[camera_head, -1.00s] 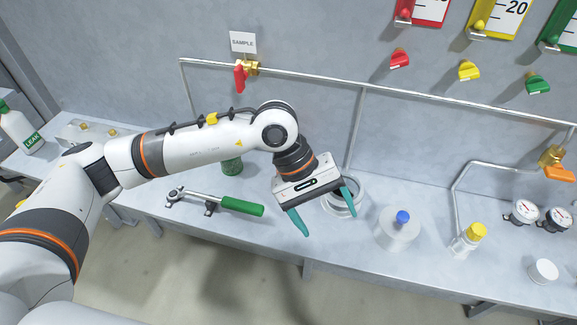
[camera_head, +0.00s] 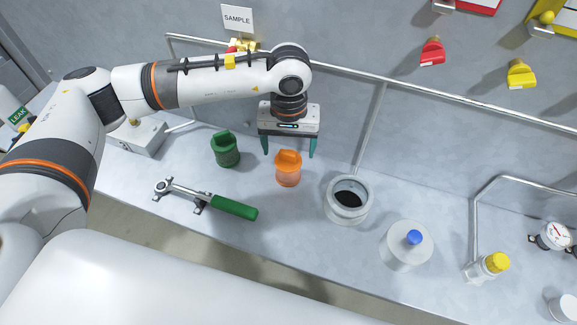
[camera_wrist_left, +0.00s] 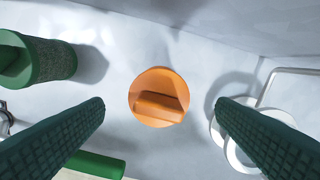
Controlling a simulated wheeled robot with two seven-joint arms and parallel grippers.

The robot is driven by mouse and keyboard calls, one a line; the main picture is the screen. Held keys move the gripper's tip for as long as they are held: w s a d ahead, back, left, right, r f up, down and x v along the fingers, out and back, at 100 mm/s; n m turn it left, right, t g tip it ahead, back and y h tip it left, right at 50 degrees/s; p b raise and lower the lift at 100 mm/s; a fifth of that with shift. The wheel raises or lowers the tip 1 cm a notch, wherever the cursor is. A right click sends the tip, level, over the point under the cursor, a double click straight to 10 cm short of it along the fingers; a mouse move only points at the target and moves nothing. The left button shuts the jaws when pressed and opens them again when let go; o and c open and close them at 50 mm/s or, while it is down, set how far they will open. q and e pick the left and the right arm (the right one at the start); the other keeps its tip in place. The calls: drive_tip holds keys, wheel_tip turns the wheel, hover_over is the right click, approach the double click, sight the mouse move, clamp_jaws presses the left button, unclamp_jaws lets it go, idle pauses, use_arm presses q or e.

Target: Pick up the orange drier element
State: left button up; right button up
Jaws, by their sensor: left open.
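The orange drier element (camera_head: 288,169) stands upright on the bench, between a green element and a grey open cup. It has a raised grip bar on top. In the left wrist view the orange drier element (camera_wrist_left: 158,98) shows from above, centred between the two fingers. My left gripper (camera_head: 289,148) is open and empty, its fingers pointing down above and just behind the orange element. The left fingers (camera_wrist_left: 160,122) also show wide apart in the left wrist view, not touching it. My right gripper is not in view.
A green element (camera_head: 225,150) stands left of the orange one, and a green-handled torque wrench (camera_head: 208,198) lies in front. A grey open cup (camera_head: 347,199), a white blue-capped container (camera_head: 406,246) and a yellow-capped bottle (camera_head: 486,266) stand to the right. Pipes run along the wall behind.

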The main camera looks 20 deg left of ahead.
sight(289, 152)
use_arm(q)
drive_tip(key=shift+f, duration=0.95)
drive_tip(key=shift+w+f, duration=0.15)
drive_tip(key=shift+f, duration=0.15)
drive_tip(key=shift+w+f, duration=0.1)
drive_tip(key=shift+f, duration=0.15)
wheel_tip(289, 152, down, 5)
drive_tip(key=shift+a+r+b, duration=0.1)
drive_tip(key=shift+r+b, duration=0.05)
drive_tip(key=shift+b, duration=0.45)
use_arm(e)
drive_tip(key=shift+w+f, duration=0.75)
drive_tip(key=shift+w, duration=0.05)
use_arm(q)
drive_tip(key=shift+c, duration=0.2)
